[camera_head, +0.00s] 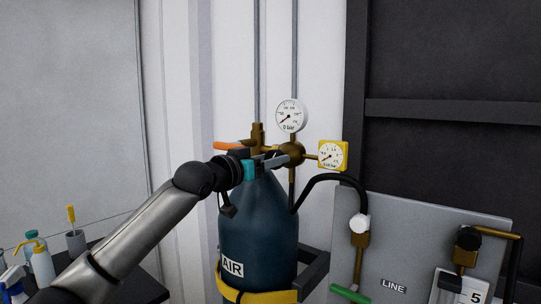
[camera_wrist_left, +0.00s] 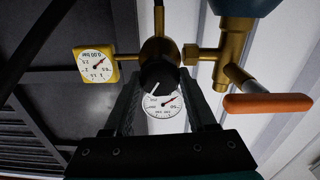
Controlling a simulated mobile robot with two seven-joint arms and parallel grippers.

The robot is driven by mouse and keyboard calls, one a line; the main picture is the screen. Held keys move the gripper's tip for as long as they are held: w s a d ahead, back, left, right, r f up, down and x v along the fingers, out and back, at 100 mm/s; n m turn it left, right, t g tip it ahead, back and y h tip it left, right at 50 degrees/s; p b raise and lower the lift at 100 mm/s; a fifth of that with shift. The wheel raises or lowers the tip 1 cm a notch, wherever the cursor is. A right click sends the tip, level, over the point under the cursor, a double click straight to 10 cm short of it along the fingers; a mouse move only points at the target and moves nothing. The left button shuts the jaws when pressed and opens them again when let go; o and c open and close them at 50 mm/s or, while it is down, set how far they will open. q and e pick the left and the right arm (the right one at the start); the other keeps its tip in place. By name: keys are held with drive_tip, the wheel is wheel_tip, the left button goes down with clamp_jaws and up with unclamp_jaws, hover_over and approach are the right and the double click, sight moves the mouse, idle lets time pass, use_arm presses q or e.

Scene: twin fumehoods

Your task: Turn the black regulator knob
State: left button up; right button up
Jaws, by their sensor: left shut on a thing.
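The black regulator knob (camera_wrist_left: 158,72) sits on the brass regulator body (camera_wrist_left: 160,48) in the left wrist view, with a pale mark on its face. My left gripper (camera_wrist_left: 160,82) has one finger on each side of the knob and is shut on it. In the head view my left gripper (camera_head: 277,160) reaches the brass regulator (camera_head: 294,153) on top of the dark blue AIR cylinder (camera_head: 258,225). The knob is hidden or too small to tell there. A white round gauge (camera_head: 291,116) reads near 0 bar, and a yellow square gauge (camera_head: 332,156) is at the right. My right gripper is not in view.
An orange valve handle (camera_head: 229,146) is left of the regulator. A black hose (camera_head: 325,178) curves to the grey LINE panel (camera_head: 420,225) at the right. A yellow strap (camera_head: 255,296) wraps the cylinder. Bottles (camera_head: 41,265) stand at the lower left.

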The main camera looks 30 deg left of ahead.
use_arm(q)
drive_tip(key=shift+n+p, duration=2.45)
drive_tip(key=shift+n, duration=0.75)
drive_tip(key=o, duration=1.4)
drive_tip(key=shift+a, duration=0.1)
drive_tip(key=s+b, duration=0.1)
drive_tip(key=s, duration=0.4)
drive_tip(key=s+b, duration=0.1)
drive_tip(key=s, duration=0.4)
drive_tip(key=s+a+b, duration=0.1)
drive_tip(key=s, duration=0.4)
drive_tip(key=shift+s+b, duration=0.1)
drive_tip(key=shift+b, duration=0.3)
